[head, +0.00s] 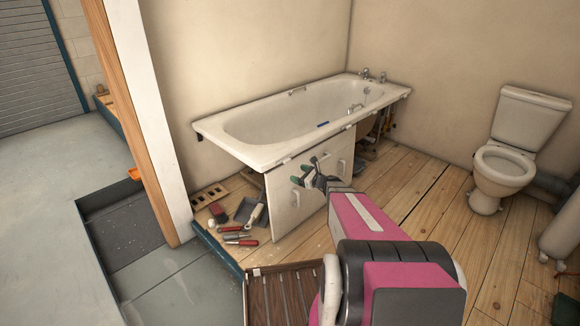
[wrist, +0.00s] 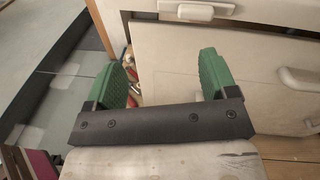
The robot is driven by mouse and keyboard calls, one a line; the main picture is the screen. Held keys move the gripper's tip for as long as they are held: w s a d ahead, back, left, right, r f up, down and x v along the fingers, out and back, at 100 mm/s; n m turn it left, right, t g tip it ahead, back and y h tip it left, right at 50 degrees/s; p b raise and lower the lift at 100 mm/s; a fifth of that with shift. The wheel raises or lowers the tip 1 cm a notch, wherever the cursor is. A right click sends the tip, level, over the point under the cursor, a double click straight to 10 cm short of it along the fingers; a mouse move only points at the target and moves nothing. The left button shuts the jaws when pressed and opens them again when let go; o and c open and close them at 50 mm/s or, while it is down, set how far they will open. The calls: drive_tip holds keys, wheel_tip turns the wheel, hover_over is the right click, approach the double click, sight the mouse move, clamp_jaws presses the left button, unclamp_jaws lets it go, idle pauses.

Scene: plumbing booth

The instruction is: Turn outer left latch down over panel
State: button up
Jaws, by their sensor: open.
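The white bath panel (head: 288,205) stands against the front of the bath (head: 250,150), below its rim. A white latch (wrist: 195,12) lies lengthwise along the underside of the rim, above the panel's top edge in the wrist view. I cannot tell for certain which latch it is. The panel (wrist: 175,75) also fills the middle of the wrist view, with a pale handle (wrist: 302,80) at right. My gripper (head: 305,173) is in front of the panel's upper part. Its green fingers (wrist: 166,82) are wide apart and empty, below the latch in the picture.
Red-handled tools (head: 240,240) and a dustpan (head: 248,210) lie on the floor left of the panel. A slatted wooden tray (head: 285,295) is in front. A wooden post (head: 150,120) stands at left, the toilet (head: 505,160) at right. Floorboards between are clear.

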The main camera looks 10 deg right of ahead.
sight(288, 162)
drive_tip(key=w+a+m+t, duration=0.1)
drive_tip(key=w, duration=0.2)
drive_tip(key=w+a+m, duration=0.1)
drive_tip(key=w, duration=0.3)
drive_tip(key=w+a+m+t+h, duration=0.1)
drive_tip(key=w, duration=0.2)
drive_tip(key=shift+w+f+m+t, duration=0.15)
drive_tip(key=shift+w+m+t, duration=0.05)
drive_tip(key=shift+m+t, duration=0.1)
drive_tip(key=c, duration=0.9)
